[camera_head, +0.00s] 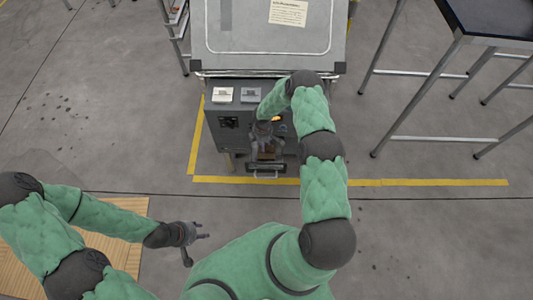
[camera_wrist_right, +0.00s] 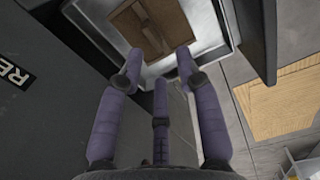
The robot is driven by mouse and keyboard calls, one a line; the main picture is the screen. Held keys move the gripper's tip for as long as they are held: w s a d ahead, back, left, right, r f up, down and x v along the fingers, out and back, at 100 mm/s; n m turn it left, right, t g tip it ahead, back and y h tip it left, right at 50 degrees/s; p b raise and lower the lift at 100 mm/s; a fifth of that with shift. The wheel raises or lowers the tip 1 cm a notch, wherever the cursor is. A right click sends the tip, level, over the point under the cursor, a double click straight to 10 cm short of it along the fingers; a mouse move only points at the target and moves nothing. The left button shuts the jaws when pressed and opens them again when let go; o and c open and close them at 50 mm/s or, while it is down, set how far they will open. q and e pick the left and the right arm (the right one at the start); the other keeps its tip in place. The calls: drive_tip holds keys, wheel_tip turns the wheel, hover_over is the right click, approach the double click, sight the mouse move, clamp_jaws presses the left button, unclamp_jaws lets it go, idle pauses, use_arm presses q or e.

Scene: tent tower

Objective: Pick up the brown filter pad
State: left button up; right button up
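The brown filter pad (camera_wrist_right: 150,28) lies in a pale open drawer (camera_wrist_right: 206,42) in the right wrist view. In the head view the pad (camera_head: 267,154) shows small and partly hidden by my gripper, and the drawer (camera_head: 267,169) sticks out low on the front of the grey machine (camera_head: 235,115). My right gripper (camera_wrist_right: 160,62) has its three fingers spread, with nothing between them. Its tips are near the pad's near edge; I cannot tell if they touch it. It also shows at the drawer in the head view (camera_head: 265,143). My left gripper (camera_head: 203,238) is open and empty, away from the machine.
Two small pale items (camera_head: 236,95) sit on the machine's ledge. A dark-topped table (camera_head: 495,18) with metal legs stands at the right. A wooden mat (camera_head: 130,258) lies at the lower left. Yellow tape (camera_head: 420,182) marks the floor, and the floor between is clear.

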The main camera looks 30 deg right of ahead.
sight(266, 151)
wheel_tip(266, 151, down, 4)
drive_tip(key=shift+r+b, duration=0.1)
drive_tip(key=shift+b, duration=0.4)
clamp_jaws()
drive_tip(key=shift+r, duration=0.1)
